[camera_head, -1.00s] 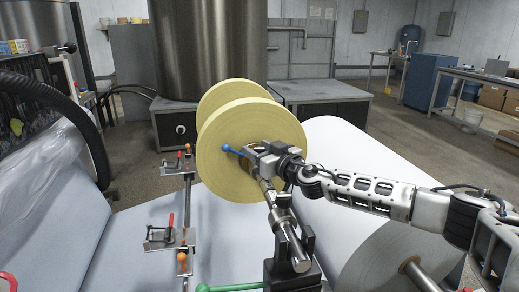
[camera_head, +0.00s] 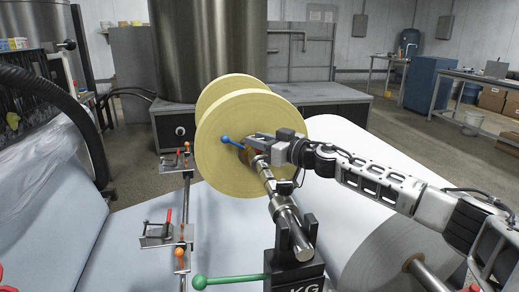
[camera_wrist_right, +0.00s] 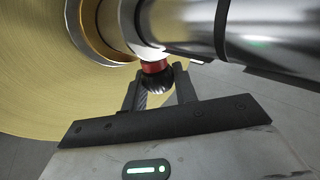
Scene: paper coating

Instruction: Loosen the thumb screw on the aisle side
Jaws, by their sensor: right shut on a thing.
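The thumb screw (camera_wrist_right: 157,80) shows in the right wrist view as a dark ribbed knob below a red collar, under the shiny metal shaft (camera_wrist_right: 270,35). My right gripper (camera_wrist_right: 157,90) is shut on it, one finger on each side. In the head view my right gripper (camera_head: 254,143) is at the near face of the yellow roll (camera_head: 222,150), close to the shaft (camera_head: 285,212). The screw is too small and covered to make out there. A blue-knobbed lever (camera_head: 230,141) sits just left of the gripper.
A black shaft support (camera_head: 296,265) and a green-knobbed lever (camera_head: 225,280) stand in front. A large white paper roll (camera_head: 372,225) lies under my right arm. A large metal tank (camera_head: 205,50) stands behind.

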